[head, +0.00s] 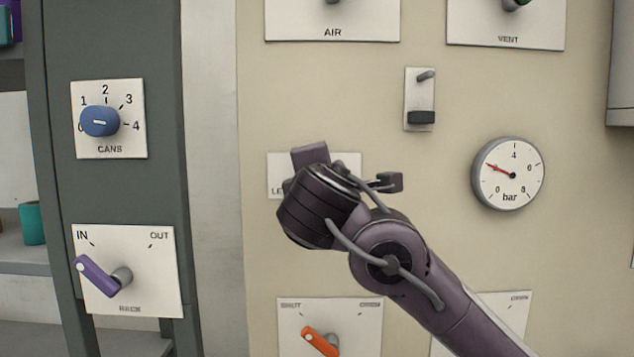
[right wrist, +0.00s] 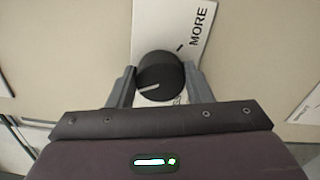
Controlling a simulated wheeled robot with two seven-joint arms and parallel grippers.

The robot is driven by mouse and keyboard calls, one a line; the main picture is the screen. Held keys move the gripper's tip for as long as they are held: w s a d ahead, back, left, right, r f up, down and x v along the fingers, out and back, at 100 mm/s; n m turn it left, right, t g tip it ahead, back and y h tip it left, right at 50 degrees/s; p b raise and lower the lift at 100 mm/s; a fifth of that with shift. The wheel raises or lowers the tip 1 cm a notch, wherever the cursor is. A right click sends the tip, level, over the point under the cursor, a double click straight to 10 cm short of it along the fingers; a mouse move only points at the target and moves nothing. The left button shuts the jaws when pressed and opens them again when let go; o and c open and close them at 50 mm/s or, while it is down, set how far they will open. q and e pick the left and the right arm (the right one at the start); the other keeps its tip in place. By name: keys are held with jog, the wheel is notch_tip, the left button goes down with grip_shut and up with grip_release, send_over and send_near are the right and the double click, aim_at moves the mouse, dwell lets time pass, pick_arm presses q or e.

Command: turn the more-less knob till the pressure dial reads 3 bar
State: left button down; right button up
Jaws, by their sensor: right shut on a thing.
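The more-less knob (right wrist: 158,72) is black with a white pointer line, on a white plate marked MORE (right wrist: 172,18) in the right wrist view. My right gripper (right wrist: 163,84) has a finger on each side of the knob and is shut on it. In the head view my right wrist hides the knob; only parts of its plate (head: 348,160) show, with the letters "LE" at the left. The round pressure dial (head: 509,174) is to the right of my arm. Its red needle points left and slightly up, at about 2 bar. My left gripper is out of view.
A small switch plate (head: 419,98) is above my right wrist. An orange lever (head: 320,341) is below it. On the grey post at left are the blue CANS knob (head: 99,121) and the purple RACK lever (head: 97,277). The panel around the dial is clear.

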jog(key=shift+f, duration=0.1)
jog(key=o, duration=1)
jog(key=s+b, duration=0.2)
jog(key=s, duration=0.5)
jog(key=shift+s, duration=0.4)
